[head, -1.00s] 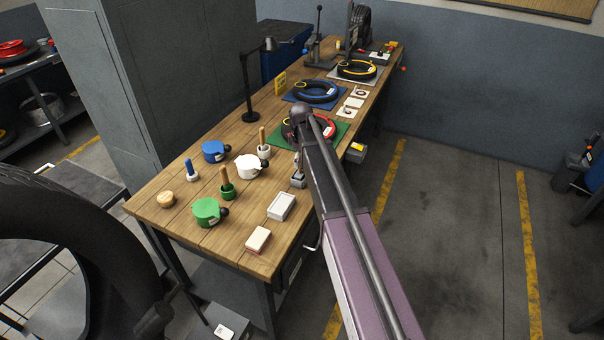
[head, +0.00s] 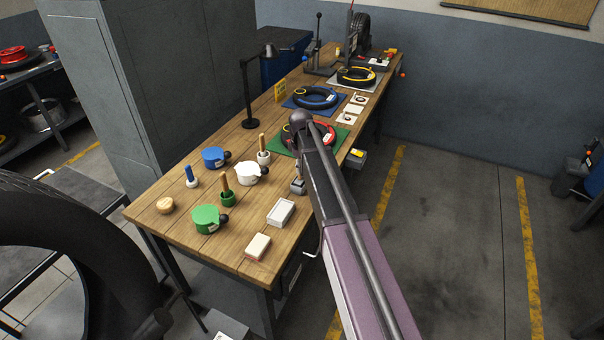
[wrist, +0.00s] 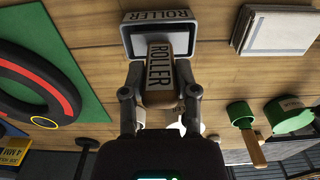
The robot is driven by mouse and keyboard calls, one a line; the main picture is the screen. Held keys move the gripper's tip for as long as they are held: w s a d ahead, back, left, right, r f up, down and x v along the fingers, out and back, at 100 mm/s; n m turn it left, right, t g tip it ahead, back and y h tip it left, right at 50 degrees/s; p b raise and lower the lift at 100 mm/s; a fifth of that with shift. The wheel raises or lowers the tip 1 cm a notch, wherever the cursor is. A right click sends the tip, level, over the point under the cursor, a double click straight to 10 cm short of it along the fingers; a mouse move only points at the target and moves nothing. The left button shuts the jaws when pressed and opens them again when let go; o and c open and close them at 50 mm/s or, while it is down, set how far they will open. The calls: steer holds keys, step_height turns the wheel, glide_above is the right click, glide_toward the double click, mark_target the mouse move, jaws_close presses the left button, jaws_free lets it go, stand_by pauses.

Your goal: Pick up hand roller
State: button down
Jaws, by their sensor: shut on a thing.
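In the head view the roller (head: 298,185) shows small and grey near the table's right edge, partly beside my arm. I cannot tell whether it touches the tabletop.
A red-ringed tyre (wrist: 38,92) lies on a green mat close by.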

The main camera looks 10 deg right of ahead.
steer(key=shift+r, duration=0.15)
step_height(320, 180, up, 10)
steer(key=p, duration=1)
steer(key=shift+f, duration=0.25)
stand_by(0.4)
step_height(320, 180, down, 3)
steer(key=b, duration=0.3)
steer(key=shift+w, duration=0.1)
stand_by(0.4)
